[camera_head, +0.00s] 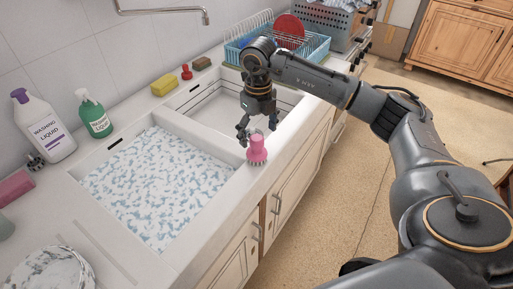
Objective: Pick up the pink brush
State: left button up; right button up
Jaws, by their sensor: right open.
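The pink brush (257,150) stands upright on the white sink's front rim, near the divider between the two basins. Its knob handle points up and its bristle end is down. My right gripper (249,133) hangs just above and slightly left of the brush handle, fingers pointing down. It is open with nothing between the fingers; whether a finger touches the brush, I cannot tell. My left gripper is not in view.
The near basin (158,190) holds foamy water. A yellow sponge (165,85), green soap bottle (95,115) and washing liquid bottle (45,128) stand along the wall. A blue dish rack (313,47) is behind my right gripper. A faucet (165,11) hangs above.

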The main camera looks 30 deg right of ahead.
aim_at(257, 151)
notch_tip(257, 151, down, 2)
jog(key=shift+a+f+p, duration=0.1)
jog(key=shift+f+p, duration=0.35)
jog(key=shift+f, duration=0.1)
notch_tip(257, 151, down, 4)
jog(key=shift+a+r+p, duration=0.1)
jog(key=shift+r+p, duration=0.1)
jog(key=shift+p, duration=0.5)
jog(key=shift+f, duration=0.4)
jog(key=shift+c, duration=0.4)
jog(key=c, duration=1.2)
jog(key=shift+r, duration=0.1)
